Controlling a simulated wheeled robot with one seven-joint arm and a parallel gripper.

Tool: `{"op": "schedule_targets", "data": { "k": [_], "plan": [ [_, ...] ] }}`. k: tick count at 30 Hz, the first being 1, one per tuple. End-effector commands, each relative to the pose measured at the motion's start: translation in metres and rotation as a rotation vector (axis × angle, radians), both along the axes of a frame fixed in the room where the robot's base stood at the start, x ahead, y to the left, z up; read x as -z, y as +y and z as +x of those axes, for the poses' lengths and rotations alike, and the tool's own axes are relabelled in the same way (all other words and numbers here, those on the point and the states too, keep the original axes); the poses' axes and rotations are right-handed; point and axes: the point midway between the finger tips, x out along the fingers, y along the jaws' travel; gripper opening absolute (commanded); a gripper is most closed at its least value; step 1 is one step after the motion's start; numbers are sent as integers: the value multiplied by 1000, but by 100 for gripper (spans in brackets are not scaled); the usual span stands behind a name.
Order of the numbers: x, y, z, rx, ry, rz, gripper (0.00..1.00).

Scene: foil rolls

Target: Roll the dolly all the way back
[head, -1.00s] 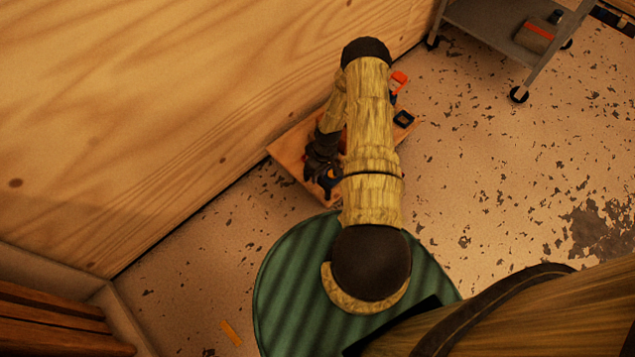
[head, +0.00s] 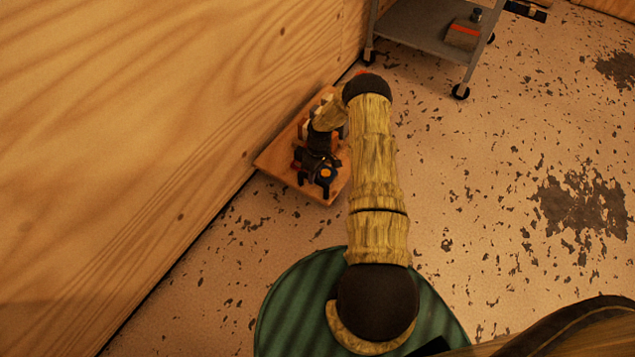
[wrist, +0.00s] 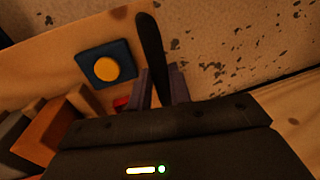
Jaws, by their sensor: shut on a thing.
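The dolly (head: 275,162) is a low wooden board on the floor, close along the plywood wall, with several items on it. My arm hides its right side in the head view. My gripper (head: 321,170) is over the near end of the board. In the wrist view, my gripper (wrist: 162,88) is shut on a dark upright handle (wrist: 150,45), which stands between the two purple-grey fingers. A blue square with an orange round top (wrist: 107,68) lies on the board beside the handle. Brown and tan blocks (wrist: 50,135) are at the left.
The plywood wall (head: 180,110) runs along the left. A grey wheeled cart (head: 420,30) stands beyond the dolly at the upper right, with a box (head: 463,34) on its shelf. The chipped floor (head: 500,160) to the right is clear. A green ribbed round surface (head: 290,315) is below.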

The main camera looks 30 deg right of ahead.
Motion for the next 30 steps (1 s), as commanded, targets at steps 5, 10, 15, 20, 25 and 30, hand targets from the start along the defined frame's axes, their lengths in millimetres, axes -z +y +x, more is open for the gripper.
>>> {"op": "schedule_targets", "data": {
  "k": [5, 10, 15, 20, 25, 30],
  "plan": [
    [-1, 3, 7, -12, -6, 1, 0],
    [-1, 1, 8, -12, -9, -2, 0],
    [-2, -1, 9, -10, -13, -4, 22],
    [-1, -1, 8, -9, -9, -3, 41],
    [0, 0, 6, -10, -4, -1, 41],
    [-6, -1, 6, -9, -3, -1, 41]
  ]
}}
